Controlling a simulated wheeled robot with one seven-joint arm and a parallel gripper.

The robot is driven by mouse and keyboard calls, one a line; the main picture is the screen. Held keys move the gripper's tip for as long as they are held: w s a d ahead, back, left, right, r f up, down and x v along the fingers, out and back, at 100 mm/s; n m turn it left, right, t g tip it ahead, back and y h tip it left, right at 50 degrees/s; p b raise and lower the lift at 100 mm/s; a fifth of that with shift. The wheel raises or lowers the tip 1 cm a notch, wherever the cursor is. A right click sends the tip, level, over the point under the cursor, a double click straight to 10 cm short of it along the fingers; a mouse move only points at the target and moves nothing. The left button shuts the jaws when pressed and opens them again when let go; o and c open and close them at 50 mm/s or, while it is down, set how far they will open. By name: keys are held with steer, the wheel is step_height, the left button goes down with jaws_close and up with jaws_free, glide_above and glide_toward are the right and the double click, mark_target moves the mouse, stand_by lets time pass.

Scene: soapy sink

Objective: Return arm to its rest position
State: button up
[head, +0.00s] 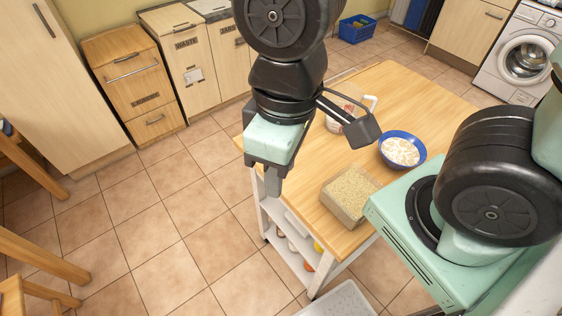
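My gripper (272,180) hangs from my black and pale green arm near the top middle of the head view. It points downward, over the left edge of a wooden-topped cart (355,245). No held object shows at the fingertips.
On the cart top are a tan block-like box (349,194), a blue bowl with pale contents (401,151) and a whitish container (343,108) partly behind my arm. Wooden cabinets (128,75) stand at the back left.

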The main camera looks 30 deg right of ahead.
steer(key=shift+f, duration=0.1)
step_height(320, 180, down, 5)
steer(key=b, duration=0.5)
steer(key=shift+w, duration=0.1)
stand_by(0.9)
